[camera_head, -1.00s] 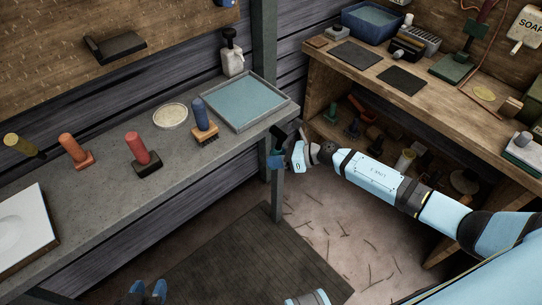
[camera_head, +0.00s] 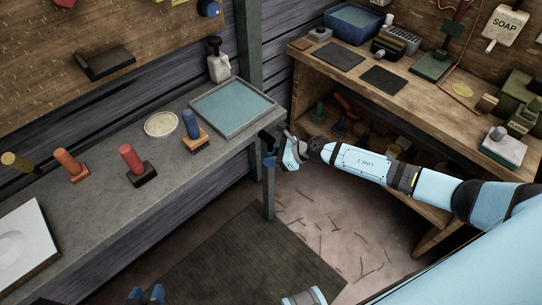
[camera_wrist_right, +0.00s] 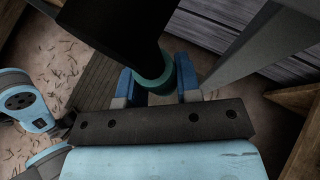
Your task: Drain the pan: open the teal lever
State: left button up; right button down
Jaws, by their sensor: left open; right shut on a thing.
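The pan (camera_head: 272,105) is a shallow grey tray with blue-green liquid, at the bench's right end in the head view. My right gripper (camera_head: 272,160) is just below that bench corner. In the right wrist view my right gripper (camera_wrist_right: 156,88) has its two blue fingers closed around the teal lever (camera_wrist_right: 152,84), a rounded teal piece under a dark cylinder. The lever's far side is hidden by the cylinder. In the head view the lever is too small to tell from the fingers. My left gripper (camera_head: 147,294) shows at the bottom edge, open and empty, over the floor.
On the bench (camera_head: 95,205) stand a blue-handled brush (camera_head: 191,125), a round dish (camera_head: 161,124), a white bottle (camera_head: 218,66) and red and orange handled tools. A wooden workbench (camera_head: 425,108) with a blue basin (camera_head: 352,19) is at right. A dark mat (camera_head: 225,265) lies on the floor.

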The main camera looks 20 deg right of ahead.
jog(key=shift+d, duration=0.15)
jog(key=c, duration=0.8)
grip_release()
jog(key=v, duration=1.3)
jog(key=shift+s+d+r, duration=0.15)
jog(key=shift+d+r, duration=0.1)
